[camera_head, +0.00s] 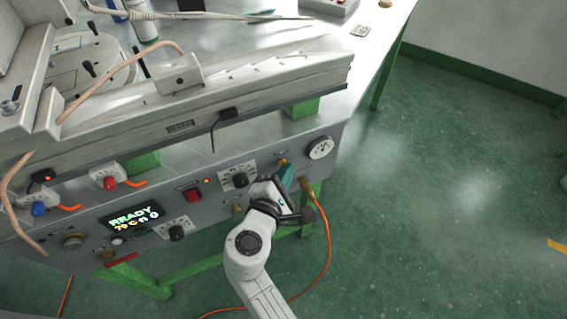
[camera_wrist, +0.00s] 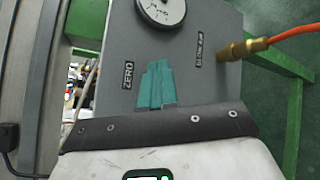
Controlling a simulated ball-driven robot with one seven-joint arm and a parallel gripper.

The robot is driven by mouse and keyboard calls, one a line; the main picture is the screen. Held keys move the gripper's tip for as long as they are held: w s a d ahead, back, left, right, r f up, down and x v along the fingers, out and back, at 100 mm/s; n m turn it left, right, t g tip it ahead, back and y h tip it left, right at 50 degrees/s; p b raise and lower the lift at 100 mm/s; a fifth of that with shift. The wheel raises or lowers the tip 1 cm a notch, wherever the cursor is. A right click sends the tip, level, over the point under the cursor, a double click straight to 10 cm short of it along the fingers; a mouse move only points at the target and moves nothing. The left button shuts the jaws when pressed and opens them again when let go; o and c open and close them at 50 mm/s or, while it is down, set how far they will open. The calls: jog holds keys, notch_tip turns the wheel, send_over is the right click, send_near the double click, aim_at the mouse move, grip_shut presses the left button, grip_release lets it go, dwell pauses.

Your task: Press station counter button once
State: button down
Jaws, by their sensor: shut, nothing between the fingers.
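My gripper (camera_head: 286,173) is at the right end of the grey machine's front panel, below the round gauge. Its teal fingers (camera_wrist: 157,86) are together with nothing between them, close in front of the panel. In the wrist view the fingertips are beside a label reading ZERO (camera_wrist: 128,75). Whether they touch the panel I cannot tell. No button shows at the fingertips; they may hide one. The panel display (camera_head: 134,217) reads READY, with 70 °C and what looks like a 0. I cannot tell which control is the counter button.
The gauge (camera_head: 320,148) is above my gripper. A brass fitting (camera_head: 305,184) with an orange hose (camera_head: 328,240) is just right of it. Open green floor (camera_head: 450,200) lies at right.

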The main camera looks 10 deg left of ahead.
jog(key=shift+s+d+p, duration=0.5)
jog(key=shift+s, duration=0.15)
jog(key=shift+s+d+p, duration=0.55)
jog(key=shift+s+d, duration=0.2)
jog(key=shift+s, duration=0.3)
jog(key=shift+s+d+p, duration=0.5)
jog(key=shift+s+d, duration=0.2)
jog(key=shift+s, duration=0.35)
